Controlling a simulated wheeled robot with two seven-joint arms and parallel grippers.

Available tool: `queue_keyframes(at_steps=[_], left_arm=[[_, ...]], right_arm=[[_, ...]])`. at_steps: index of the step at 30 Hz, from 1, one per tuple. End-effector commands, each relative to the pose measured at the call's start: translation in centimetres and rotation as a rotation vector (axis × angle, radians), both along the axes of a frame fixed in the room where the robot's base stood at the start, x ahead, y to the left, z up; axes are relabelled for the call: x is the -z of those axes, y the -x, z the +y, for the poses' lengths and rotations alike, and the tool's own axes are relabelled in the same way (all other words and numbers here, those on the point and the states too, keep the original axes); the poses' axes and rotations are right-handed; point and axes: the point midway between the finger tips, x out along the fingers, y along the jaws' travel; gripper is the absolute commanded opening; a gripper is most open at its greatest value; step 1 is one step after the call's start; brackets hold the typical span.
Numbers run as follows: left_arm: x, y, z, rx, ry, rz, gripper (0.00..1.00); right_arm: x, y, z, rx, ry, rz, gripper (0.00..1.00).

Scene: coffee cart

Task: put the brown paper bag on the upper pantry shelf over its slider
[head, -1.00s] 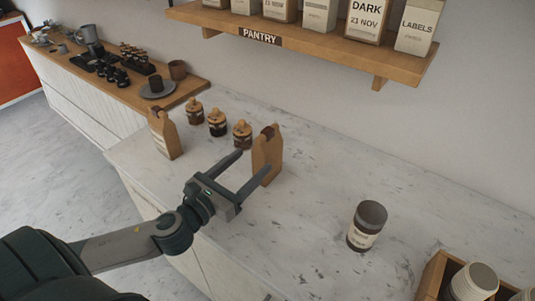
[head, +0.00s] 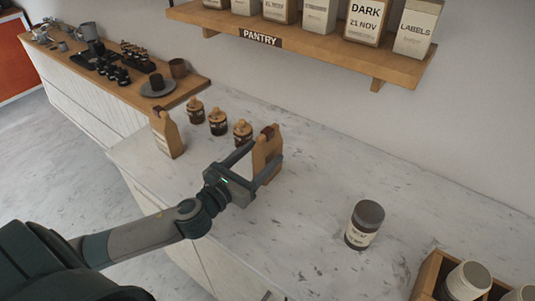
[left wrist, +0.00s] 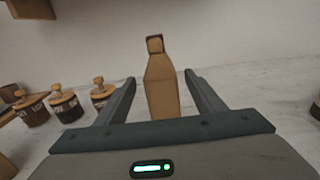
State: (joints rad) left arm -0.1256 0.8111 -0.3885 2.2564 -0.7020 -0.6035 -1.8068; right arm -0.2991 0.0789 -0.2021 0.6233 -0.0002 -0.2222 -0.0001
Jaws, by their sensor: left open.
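A brown paper bag (head: 268,143) with a dark folded top stands upright on the marble counter (head: 300,225). My left gripper (head: 264,153) is open, its fingers reaching along both sides of this bag. In the left wrist view the bag (left wrist: 161,88) stands between the open fingers, with a gap visible on each side. A second brown paper bag (head: 167,136) stands farther left. The pantry shelf (head: 330,44) is on the wall above, with a PANTRY sign (head: 260,37) on its front edge. My right gripper is not in view.
Several labelled packages, including a LABELS package (head: 415,28), fill the visible shelf. Lidded jars (head: 218,122) stand behind the bags. A dark-lidded jar (head: 364,224) stands right, near a wooden crate (head: 428,275) holding cups. The counter between is clear.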

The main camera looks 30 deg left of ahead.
Motion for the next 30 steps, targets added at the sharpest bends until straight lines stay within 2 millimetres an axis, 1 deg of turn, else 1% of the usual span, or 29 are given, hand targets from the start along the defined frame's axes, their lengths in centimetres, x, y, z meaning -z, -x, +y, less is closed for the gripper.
queue_keyframes(at_steps=[1, 3, 8, 15, 23, 24, 26, 27, 29, 30], left_arm=[[-0.4, -0.8, -0.2, -0.002, 0.003, -0.002, 0.62], [-0.3, -1.7, -0.4, -0.001, 0.001, -0.002, 0.62], [-0.1, -3.0, -0.5, -0.001, 0.0, -0.001, 0.62], [0.1, -3.1, -0.6, 0.0, 0.0, 0.0, 0.62], [0.1, -3.1, -0.6, 0.0, 0.0, 0.0, 0.62], [0.1, -3.1, -0.6, 0.0, 0.0, 0.0, 0.58], [0.1, -3.1, -0.6, 0.0, 0.0, 0.0, 0.43], [0.1, -3.1, -0.6, 0.0, 0.0, 0.0, 0.34], [0.1, -3.1, -0.6, 0.0, 0.0, 0.0, 0.19], [0.1, -3.1, -0.6, 0.0, 0.0, 0.0, 0.1]], right_arm=[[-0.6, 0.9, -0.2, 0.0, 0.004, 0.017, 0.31], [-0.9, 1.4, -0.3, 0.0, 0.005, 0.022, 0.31], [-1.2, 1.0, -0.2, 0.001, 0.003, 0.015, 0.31], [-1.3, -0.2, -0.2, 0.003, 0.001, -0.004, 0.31], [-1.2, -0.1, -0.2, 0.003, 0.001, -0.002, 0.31], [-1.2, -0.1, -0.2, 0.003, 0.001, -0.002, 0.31], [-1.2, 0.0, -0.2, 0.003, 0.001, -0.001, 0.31], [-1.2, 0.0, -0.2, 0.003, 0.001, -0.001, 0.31], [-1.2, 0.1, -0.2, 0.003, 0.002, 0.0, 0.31], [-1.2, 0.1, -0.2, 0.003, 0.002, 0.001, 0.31]])
